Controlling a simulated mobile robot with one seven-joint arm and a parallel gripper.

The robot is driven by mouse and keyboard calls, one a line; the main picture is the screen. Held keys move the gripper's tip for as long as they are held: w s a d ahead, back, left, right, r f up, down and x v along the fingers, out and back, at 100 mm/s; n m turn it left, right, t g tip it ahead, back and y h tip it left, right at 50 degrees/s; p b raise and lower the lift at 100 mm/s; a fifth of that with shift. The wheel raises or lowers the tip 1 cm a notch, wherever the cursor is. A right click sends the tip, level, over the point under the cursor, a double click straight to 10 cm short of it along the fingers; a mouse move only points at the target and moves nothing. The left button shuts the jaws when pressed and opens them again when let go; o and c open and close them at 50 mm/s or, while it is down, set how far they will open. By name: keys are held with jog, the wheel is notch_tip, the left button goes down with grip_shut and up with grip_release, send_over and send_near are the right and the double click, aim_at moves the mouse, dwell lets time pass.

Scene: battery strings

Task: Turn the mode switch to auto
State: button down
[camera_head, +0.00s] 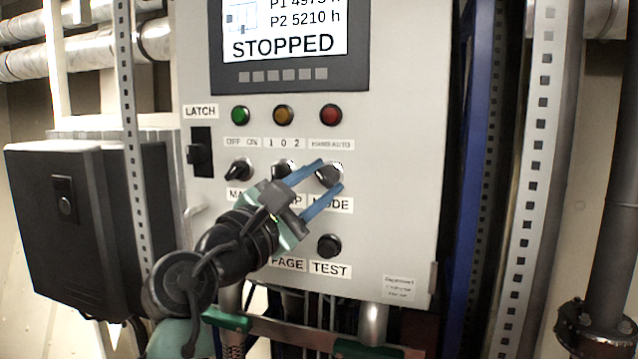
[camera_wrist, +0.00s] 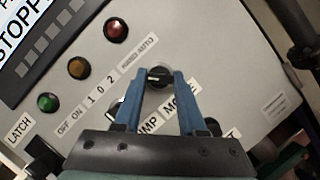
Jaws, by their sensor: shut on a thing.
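The mode switch (camera_head: 329,174) is a round selector with a silver ring and a dark knob, above the MODE label on the grey panel (camera_head: 400,130). A HAND/AUTO label (camera_head: 331,145) sits just above it. My gripper (camera_head: 331,175) reaches up from the lower left, its two blue fingers on either side of the knob. In the wrist view the dark knob (camera_wrist: 158,74) lies between the fingertips (camera_wrist: 159,76), and the gripper is shut on it. The fingers partly cover the MODE label. I cannot tell which setting the knob points to.
The pump switch (camera_head: 284,169) is close to the left of my fingers; the main switch (camera_head: 239,170) is farther left. The TEST button (camera_head: 329,246) is below. Green, amber and red lamps are above, under a screen (camera_head: 290,40) reading STOPPED. A latch (camera_head: 200,153) is at the panel's left.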

jog(key=m+g, duration=0.1)
jog(key=m, duration=0.1)
jog(key=m+g, duration=0.1)
jog(key=m, duration=0.2)
jog(key=shift+a+r, duration=0.1)
jog(key=shift+r, duration=0.1)
jog(key=m+g, duration=0.1)
jog(key=m, duration=0.1)
jog(key=m+p, duration=0.1)
jog(key=m, duration=0.1)
jog(key=shift+r+m+g, duration=0.1)
jog(key=shift+m+g, duration=0.3)
jog(key=m+y, duration=0.1)
jog(key=m, duration=0.2)
jog(key=shift+r+g+y+p, duration=0.1)
jog(key=shift+g+y+p, duration=0.2)
jog(key=shift+p, duration=0.05)
jog(key=shift+m+y, duration=1)
jog(key=shift+m, duration=0.8)
jog(key=shift+g, duration=0.3)
jog(key=shift+c, duration=2.4)
grip_release()
